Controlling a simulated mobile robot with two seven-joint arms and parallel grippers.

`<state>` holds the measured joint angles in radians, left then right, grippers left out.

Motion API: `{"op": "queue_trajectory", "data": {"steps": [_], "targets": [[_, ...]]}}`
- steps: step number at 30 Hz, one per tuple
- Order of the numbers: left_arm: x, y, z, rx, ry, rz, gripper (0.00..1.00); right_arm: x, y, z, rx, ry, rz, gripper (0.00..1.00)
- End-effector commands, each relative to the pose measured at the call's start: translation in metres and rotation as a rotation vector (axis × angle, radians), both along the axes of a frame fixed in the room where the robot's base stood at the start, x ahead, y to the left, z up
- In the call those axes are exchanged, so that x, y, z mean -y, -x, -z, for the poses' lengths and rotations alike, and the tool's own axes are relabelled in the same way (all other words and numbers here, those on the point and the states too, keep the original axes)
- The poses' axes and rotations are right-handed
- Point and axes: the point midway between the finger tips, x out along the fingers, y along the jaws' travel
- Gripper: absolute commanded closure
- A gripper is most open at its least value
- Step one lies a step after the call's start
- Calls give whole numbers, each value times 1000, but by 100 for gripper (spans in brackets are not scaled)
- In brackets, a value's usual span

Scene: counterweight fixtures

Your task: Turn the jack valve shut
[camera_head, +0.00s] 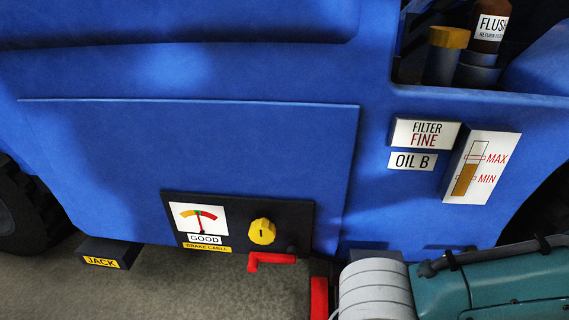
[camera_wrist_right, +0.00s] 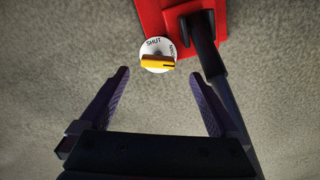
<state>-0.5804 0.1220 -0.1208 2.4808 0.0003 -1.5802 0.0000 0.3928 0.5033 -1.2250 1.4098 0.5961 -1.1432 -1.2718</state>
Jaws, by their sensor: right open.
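The jack valve shows in the right wrist view as a white dial (camera_wrist_right: 154,47) on the edge of a red base. Its yellow handle (camera_wrist_right: 158,62) lies crosswise, with a dark mark toward its right end. "SHUT" is printed at the top of the dial; a second label at the right edge is too small to read surely. My right gripper (camera_wrist_right: 159,76) is open and empty, its fingers apart on either side below the dial, not touching it. My left gripper is not in view.
The red jack base (camera_wrist_right: 155,14) carries a dark post or lever (camera_wrist_right: 207,50) close to the right finger. In the head view, a blue vehicle (camera_head: 190,130) fills most of the picture, with a brake cable panel (camera_head: 290,215), a red lever (camera_head: 270,259) and a "JACK" block (camera_head: 102,262).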

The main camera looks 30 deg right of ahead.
Motion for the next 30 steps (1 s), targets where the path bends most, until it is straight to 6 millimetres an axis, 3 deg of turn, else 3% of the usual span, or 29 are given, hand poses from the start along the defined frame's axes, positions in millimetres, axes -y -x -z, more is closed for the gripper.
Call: {"op": "queue_trajectory", "data": {"steps": [1,6,18,30], "targets": [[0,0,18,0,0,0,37,0,0,20,0,0,0,3],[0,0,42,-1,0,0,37,-1,0,47,0,-1,0,3],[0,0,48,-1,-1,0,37,-1,0,54,0,-1,0,3],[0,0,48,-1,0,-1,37,0,0,54,0,-1,0,48]]}}
